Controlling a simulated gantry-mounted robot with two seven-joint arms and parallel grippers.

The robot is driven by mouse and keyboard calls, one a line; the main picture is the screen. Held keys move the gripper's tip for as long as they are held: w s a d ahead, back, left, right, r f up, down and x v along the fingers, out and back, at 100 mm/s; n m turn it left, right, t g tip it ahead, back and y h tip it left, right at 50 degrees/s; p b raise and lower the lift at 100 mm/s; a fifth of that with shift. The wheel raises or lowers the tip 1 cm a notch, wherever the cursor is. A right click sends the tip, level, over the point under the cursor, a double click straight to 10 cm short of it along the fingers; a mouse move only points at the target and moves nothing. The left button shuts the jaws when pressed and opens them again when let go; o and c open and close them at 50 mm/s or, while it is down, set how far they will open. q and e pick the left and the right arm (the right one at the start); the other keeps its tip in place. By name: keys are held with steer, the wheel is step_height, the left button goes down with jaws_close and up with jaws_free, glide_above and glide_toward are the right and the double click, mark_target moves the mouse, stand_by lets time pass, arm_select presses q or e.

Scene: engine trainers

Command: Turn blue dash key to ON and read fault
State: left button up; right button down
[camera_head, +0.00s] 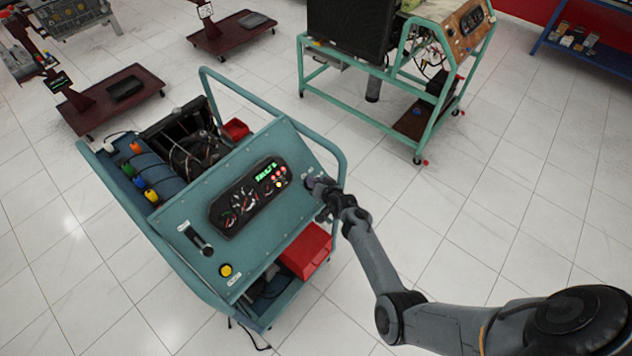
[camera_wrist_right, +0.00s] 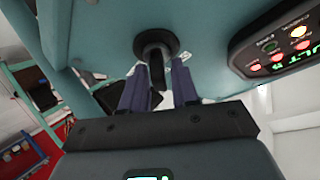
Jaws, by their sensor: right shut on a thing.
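The blue-green dash panel (camera_head: 185,205) belongs to an engine trainer on a wheeled frame. Its black instrument cluster (camera_head: 249,196) has gauges, red and yellow lamps and a green display (camera_head: 266,171) that seems to read FAULT; its last character is too blurred to be sure of. My right gripper (camera_head: 318,187) is at the panel's right end. In the right wrist view, its two dark purple fingers (camera_wrist_right: 160,88) are shut around a dark key (camera_wrist_right: 156,68) in a round black switch (camera_wrist_right: 155,45). Switch markings are unreadable. My left gripper is out of view.
The panel also carries a lever (camera_head: 199,241) and a yellow button (camera_head: 226,270). A red box (camera_head: 306,251) sits below its right side. A green tube rail (camera_head: 343,160) runs close to my right gripper. Another trainer (camera_head: 401,68) stands behind; the right floor is clear.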

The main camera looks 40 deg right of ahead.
steer(key=c, duration=1.2)
jaws_free()
steer(key=shift+o, duration=0.2)
steer(key=shift+s+r, duration=0.2)
steer(key=shift+s, duration=0.15)
steer(key=p+v, duration=0.1)
steer(key=v, duration=0.9)
steer(key=shift+f, duration=0.1)
